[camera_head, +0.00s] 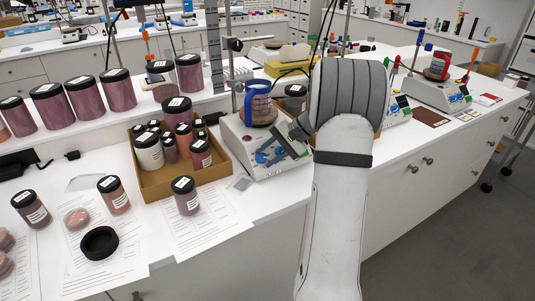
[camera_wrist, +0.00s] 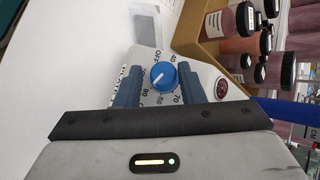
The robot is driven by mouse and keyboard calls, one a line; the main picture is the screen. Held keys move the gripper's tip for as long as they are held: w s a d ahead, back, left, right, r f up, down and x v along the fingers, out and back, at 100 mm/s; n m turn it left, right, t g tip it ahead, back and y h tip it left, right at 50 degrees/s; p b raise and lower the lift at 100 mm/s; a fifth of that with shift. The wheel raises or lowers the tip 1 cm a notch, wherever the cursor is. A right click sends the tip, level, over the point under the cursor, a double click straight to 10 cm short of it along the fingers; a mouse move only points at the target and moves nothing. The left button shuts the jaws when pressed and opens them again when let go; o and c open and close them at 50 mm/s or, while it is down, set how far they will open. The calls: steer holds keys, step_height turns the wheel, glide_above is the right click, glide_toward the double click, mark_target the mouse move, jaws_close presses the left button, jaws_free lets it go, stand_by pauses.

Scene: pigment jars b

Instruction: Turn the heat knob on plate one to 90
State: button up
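The nearest hot plate (camera_head: 236,134) is a white unit with blue knobs on its sloped front, and a blue-handled beaker (camera_head: 258,104) stands on its top. I cannot read a label naming it plate one. In the wrist view a blue knob (camera_wrist: 163,75) with a white pointer line sits on a white panel, ringed by printed marks including OFF, 40, 70, 80 and 90. The pointer's exact reading is unclear. My gripper (camera_wrist: 160,84) is open, with one dark finger on each side of the knob; I cannot tell if they touch it. My arm partly hides the plate in the head view.
A cardboard tray (camera_head: 178,190) of jars stands just left of the hot plate. A jar (camera_head: 186,196) stands on paper in front of the tray. Another hot plate (camera_head: 432,92) stands farther right.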

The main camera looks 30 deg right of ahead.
steer(key=shift+o, duration=1.3)
steer(key=shift+w+d+r, duration=0.1)
steer(key=shift+r, duration=0.05)
steer(key=shift+d+r, duration=0.1)
steer(key=v, duration=0.7)
steer(key=shift+r, duration=0.2)
